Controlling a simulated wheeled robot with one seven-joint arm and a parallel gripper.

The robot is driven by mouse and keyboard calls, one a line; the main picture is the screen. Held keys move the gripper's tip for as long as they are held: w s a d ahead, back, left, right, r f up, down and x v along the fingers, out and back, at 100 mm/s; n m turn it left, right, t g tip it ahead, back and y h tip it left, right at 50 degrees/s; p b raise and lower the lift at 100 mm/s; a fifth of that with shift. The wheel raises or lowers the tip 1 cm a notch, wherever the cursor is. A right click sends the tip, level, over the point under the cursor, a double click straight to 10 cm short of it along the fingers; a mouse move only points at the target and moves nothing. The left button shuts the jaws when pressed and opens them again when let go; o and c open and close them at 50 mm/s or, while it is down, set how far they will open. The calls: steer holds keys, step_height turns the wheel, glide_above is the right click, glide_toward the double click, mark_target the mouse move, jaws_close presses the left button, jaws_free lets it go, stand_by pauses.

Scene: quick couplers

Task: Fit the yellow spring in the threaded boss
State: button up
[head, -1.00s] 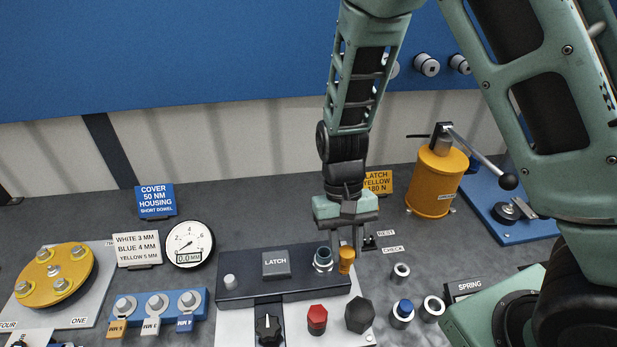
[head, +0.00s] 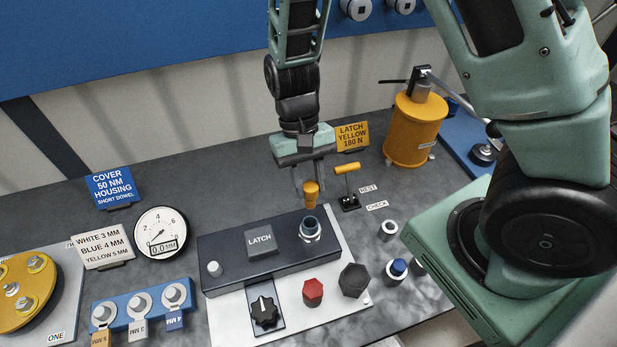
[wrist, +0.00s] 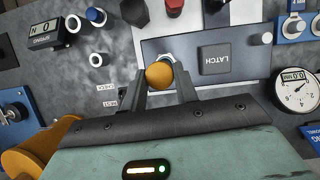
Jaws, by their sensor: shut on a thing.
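The yellow spring (head: 311,193) is a short orange-yellow piece, upright between the fingers of my gripper (head: 312,176). My gripper is shut on it; it also shows end-on between the fingertips in the wrist view (wrist: 159,74). The threaded boss (head: 309,231) is a silver open-topped cylinder at the right end of the dark latch block (head: 225,262). In the head view the spring's lower end appears just above the boss's mouth, with a small gap. I cannot tell whether it is right over the boss or behind it. In the wrist view the boss is mostly hidden behind the spring.
A T-handled yellow tool (head: 347,170) stands close to the right of my gripper. A red knob (head: 313,291) and a black hex knob (head: 354,280) stand in front of the block. Several small rings lie at right. A yellow cylinder press (head: 413,128) stands behind.

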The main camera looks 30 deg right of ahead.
steer(key=shift+f+b, duration=2)
steer(key=shift+f, duration=0.9)
steer(key=shift+f, duration=2.7)
stand_by(0.4)
steer(key=o, duration=0.9)
steer(key=shift+r, duration=0.1)
steer(key=b+v, duration=0.3)
steer(key=v, duration=1.4)
steer(key=shift+w+r+b, duration=0.1)
steer(key=shift+r+b, duration=0.05)
steer(key=shift+b, duration=0.15)
